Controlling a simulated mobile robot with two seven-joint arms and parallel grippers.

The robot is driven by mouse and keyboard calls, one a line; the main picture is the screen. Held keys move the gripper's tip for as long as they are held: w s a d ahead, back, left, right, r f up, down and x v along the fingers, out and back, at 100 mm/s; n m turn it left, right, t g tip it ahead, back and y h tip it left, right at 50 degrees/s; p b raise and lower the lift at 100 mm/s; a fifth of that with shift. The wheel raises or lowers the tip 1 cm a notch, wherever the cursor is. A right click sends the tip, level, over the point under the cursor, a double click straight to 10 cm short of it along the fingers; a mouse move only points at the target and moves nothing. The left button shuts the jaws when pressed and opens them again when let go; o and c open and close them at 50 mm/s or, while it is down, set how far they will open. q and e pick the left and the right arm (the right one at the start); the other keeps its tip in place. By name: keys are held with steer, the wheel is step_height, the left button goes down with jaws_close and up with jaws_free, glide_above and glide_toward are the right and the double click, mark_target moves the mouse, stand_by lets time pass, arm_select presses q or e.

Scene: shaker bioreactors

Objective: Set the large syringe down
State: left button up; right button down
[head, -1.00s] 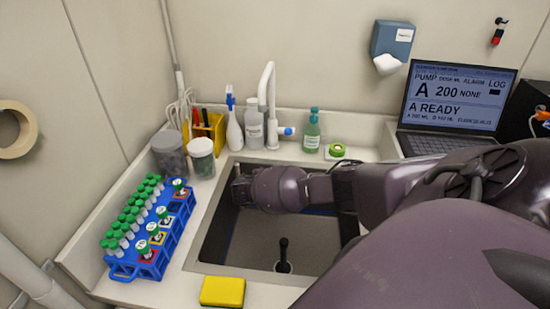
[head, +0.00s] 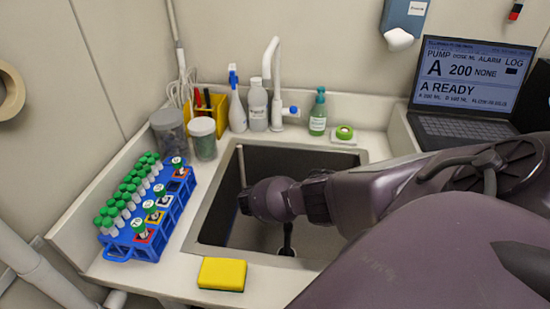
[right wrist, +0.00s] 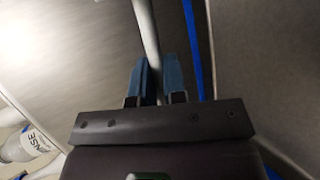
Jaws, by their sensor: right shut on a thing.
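A thin pale rod (head: 241,166) stands nearly upright at the left side of the sink. It also shows in the right wrist view (right wrist: 147,38), running between the fingers. I cannot tell whether it is part of the large syringe; no barrel or markings show. My right gripper (right wrist: 159,82) is shut on this rod with its blue fingers. In the head view my right arm reaches from the right over the sink, and its wrist mostly hides the fingers. The lower end of the rod is hidden. My left gripper is in neither view.
The sink (head: 218,215) has a dark upright fitting (head: 287,240) inside. A blue rack (head: 150,247) of green-capped tubes stands left, a yellow sponge (head: 222,274) in front. Bottles, jars and a laptop (head: 466,128) stand behind.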

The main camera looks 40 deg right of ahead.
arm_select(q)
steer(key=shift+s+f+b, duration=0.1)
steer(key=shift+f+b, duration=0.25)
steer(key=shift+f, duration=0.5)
arm_select(e)
steer(key=shift+f, duration=1)
